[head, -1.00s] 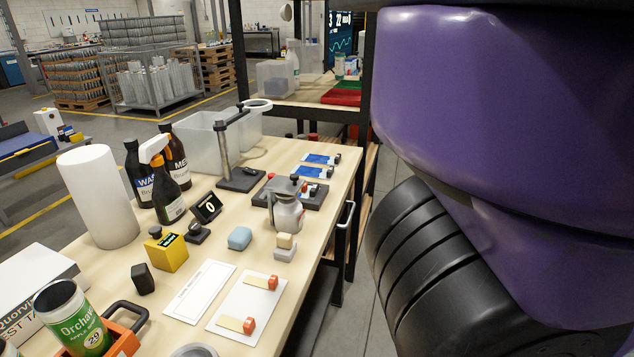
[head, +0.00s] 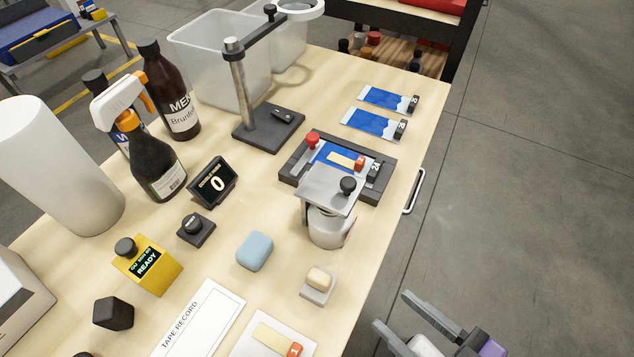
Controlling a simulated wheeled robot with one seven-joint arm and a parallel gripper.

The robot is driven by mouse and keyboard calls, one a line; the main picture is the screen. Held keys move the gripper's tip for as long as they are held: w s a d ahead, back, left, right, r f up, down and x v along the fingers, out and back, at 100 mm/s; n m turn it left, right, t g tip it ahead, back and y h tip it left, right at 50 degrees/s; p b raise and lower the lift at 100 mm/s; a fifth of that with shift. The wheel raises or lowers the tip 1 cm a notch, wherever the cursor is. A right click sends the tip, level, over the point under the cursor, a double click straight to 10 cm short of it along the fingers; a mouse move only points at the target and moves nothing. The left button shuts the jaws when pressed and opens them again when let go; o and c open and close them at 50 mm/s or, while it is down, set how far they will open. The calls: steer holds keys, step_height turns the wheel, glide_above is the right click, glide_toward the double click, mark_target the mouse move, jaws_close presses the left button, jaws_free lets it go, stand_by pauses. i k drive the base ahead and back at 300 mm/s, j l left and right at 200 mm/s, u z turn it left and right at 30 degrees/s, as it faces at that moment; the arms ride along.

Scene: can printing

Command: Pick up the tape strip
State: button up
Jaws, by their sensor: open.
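A pale yellow tape strip (head: 270,337) with a red tab marked 1 lies on a white card (head: 243,346) at the bottom of the head view; the card is cut off by the frame edge. Another tape strip (head: 340,159) with a red tab lies on a blue panel in a dark fixture (head: 291,177), partly behind a metal plate with a black knob. My gripper (head: 393,311) is at the bottom right, open and empty, over the floor beyond the table's right edge. It is apart from both strips.
A steel cup-like device (head: 331,228), a small block on a grey base (head: 319,284) and a blue sponge (head: 255,251) stand between the card and fixture. A tape record sheet (head: 200,322) lies left. Two blue panels (head: 369,123) lie behind. A handle (head: 414,191) juts from the table's side.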

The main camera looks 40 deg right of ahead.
mark_target(358, 165)
steer(key=j+z, duration=0.15)
steer(key=z, duration=0.3)
steer(key=i+l, duration=0.1)
steer(key=l, duration=0.75)
steer(key=l+u, duration=0.3)
steer(key=l, duration=0.2)
steer(key=k+l+u, duration=0.1)
steer(key=l+u, duration=0.15)
steer(key=l, duration=0.25)
steer(key=k+l+u, duration=0.1)
steer(key=l+u, duration=0.2)
steer(key=l, duration=0.2)
steer(key=u, duration=0.35)
